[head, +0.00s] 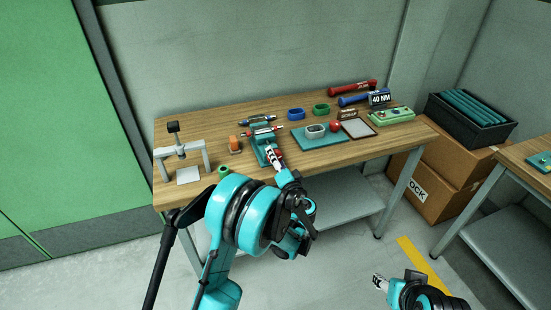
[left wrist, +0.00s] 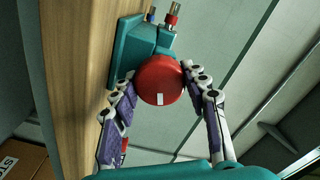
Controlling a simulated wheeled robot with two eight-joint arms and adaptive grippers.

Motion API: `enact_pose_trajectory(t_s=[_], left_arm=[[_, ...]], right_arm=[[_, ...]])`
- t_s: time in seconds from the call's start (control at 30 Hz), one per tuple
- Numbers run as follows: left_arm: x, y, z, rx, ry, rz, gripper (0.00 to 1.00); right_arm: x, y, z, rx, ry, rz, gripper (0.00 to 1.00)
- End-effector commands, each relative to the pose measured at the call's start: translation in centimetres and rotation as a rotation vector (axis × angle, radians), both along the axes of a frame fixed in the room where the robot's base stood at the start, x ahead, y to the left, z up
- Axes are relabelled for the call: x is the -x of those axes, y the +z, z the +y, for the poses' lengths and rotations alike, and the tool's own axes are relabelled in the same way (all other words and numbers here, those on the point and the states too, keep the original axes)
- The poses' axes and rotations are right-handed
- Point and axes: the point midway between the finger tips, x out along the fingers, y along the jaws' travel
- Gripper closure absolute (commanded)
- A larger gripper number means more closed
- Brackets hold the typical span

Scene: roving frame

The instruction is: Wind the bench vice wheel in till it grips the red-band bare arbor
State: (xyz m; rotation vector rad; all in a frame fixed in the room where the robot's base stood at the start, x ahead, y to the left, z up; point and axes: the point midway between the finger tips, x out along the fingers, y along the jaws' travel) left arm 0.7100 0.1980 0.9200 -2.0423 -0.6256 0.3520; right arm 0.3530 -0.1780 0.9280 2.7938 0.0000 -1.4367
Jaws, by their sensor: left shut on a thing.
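The teal bench vice (head: 262,143) stands at the bench's front edge; its body also shows in the left wrist view (left wrist: 128,50). Its round red wheel (left wrist: 160,80) has a white mark low on its face. My left gripper (head: 272,157) is shut on the wheel, one finger on each side in the left wrist view (left wrist: 158,88). A metal arbor with a red band (left wrist: 173,14) shows at the vice's far end. I cannot tell whether the jaws touch it. My right gripper (head: 379,283) is low over the floor, away from the bench; its finger opening is unclear.
A blue-banded arbor (head: 258,119) lies behind the vice. A small press (head: 182,150) stands left, and a teal mat (head: 318,138) with a grey dish lies right. Red (head: 352,88) and blue (head: 362,99) tools lie at the back. A black crate (head: 465,140) sits on cartons beyond.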

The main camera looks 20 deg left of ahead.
Motion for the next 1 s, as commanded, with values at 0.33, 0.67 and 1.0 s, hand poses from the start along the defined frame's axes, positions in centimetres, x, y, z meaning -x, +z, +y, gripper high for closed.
enact_pose_trajectory(t_s=[0.33,0.67,1.0], left_arm=[[-0.01,-0.02,-0.04,-0.069,-0.001,0.047,0.84],[-0.01,-0.02,-0.04,-0.072,-0.001,0.049,0.84],[-0.01,-0.02,-0.03,-0.071,0.0,0.048,0.34]], right_arm=[[0.0,0.0,0.0,0.0,0.0,0.0,0.51],[0.0,0.0,0.0,0.0,0.0,0.0,0.51],[0.0,0.0,0.0,0.0,0.0,0.0,0.51]])
